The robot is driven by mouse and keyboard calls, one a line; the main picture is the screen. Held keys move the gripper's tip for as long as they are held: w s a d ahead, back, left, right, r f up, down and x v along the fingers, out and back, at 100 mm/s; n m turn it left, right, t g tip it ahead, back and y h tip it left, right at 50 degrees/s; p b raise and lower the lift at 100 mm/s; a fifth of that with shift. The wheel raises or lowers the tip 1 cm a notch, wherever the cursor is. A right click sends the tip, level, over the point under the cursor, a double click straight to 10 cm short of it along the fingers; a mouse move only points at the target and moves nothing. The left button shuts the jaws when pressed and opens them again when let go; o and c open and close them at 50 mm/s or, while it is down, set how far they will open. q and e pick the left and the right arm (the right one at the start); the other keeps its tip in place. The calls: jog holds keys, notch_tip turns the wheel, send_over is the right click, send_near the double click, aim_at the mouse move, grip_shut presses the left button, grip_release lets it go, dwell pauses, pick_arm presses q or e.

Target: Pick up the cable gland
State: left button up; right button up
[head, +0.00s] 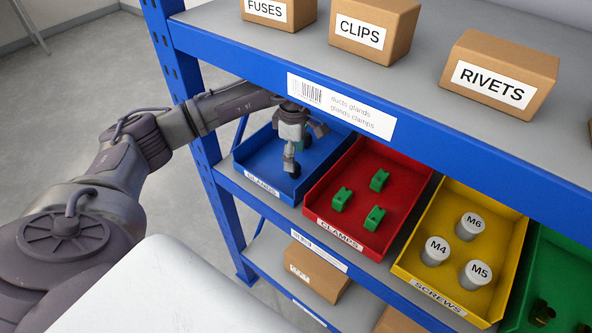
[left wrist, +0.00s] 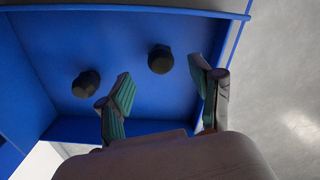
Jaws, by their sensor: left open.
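Two black cable glands lie apart on the floor of the blue bin (left wrist: 150,112) in the left wrist view. One gland (left wrist: 160,59) is in the middle, the other (left wrist: 86,84) to the left. The bin, labelled GLANDS (head: 262,186), stands on the middle shelf. My left gripper (head: 303,148) reaches into it under the upper shelf. In the left wrist view its fingers (left wrist: 162,86) are spread and empty, with the middle gland just beyond the gap. In the head view the gripper partly hides the bin's inside. My right gripper is not in view.
A red bin (head: 322,205) with green clamps stands right of the blue one. A yellow bin (head: 404,262) with lidded grey pots and a green bin (head: 562,262) follow. The upper shelf edge (head: 425,130) hangs over the bins, with boxes on top.

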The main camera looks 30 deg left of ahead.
pick_arm(q)
notch_tip(320, 180, down, 5)
jog(key=shift+s+a+r+p, duration=0.1)
jog(key=shift+s+r+p, duration=0.1)
jog(key=shift+p, duration=0.95)
jog(key=shift+w+f, duration=0.1)
jog(key=shift+f, duration=0.3)
jog(key=shift+c, duration=0.2)
jog(key=c, duration=1.1)
